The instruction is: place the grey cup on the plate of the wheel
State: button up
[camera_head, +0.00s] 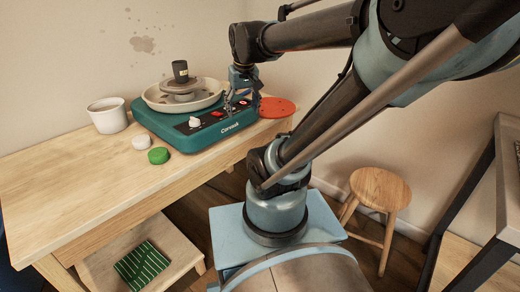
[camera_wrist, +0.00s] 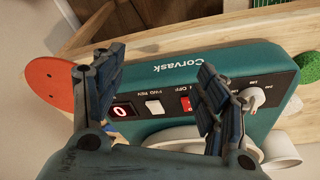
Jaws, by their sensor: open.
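The grey cup (camera_head: 180,71) is dark and stands upright on the plate of the wheel (camera_head: 181,87), inside the pale round basin (camera_head: 158,99) of the green pottery wheel (camera_head: 197,132). My gripper (camera_head: 236,103) is to the right of the cup, apart from it, over the right part of the wheel's housing. In the wrist view my gripper (camera_wrist: 160,95) is open and empty, with its fingers spread over the control panel (camera_wrist: 170,103) of the wheel. The cup does not show in the wrist view.
A white bucket (camera_head: 108,115) stands left of the wheel on the wooden table (camera_head: 60,180). A white lump (camera_head: 140,142) and a green lump (camera_head: 158,155) lie in front of it. A red disc (camera_head: 277,107) lies at the right. A stool (camera_head: 380,188) stands on the floor.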

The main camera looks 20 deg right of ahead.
jog(key=s+d+f+m, duration=0.1)
jog(key=s+d+f, duration=0.2)
jog(key=s+f, duration=0.8)
jog(key=shift+d+g, duration=0.35)
jog(key=shift+g, duration=0.05)
jog(key=shift+s+f, duration=0.1)
jog(key=shift+s, duration=0.05)
jog(key=shift+w+f, duration=0.2)
jog(key=shift+w, duration=0.2)
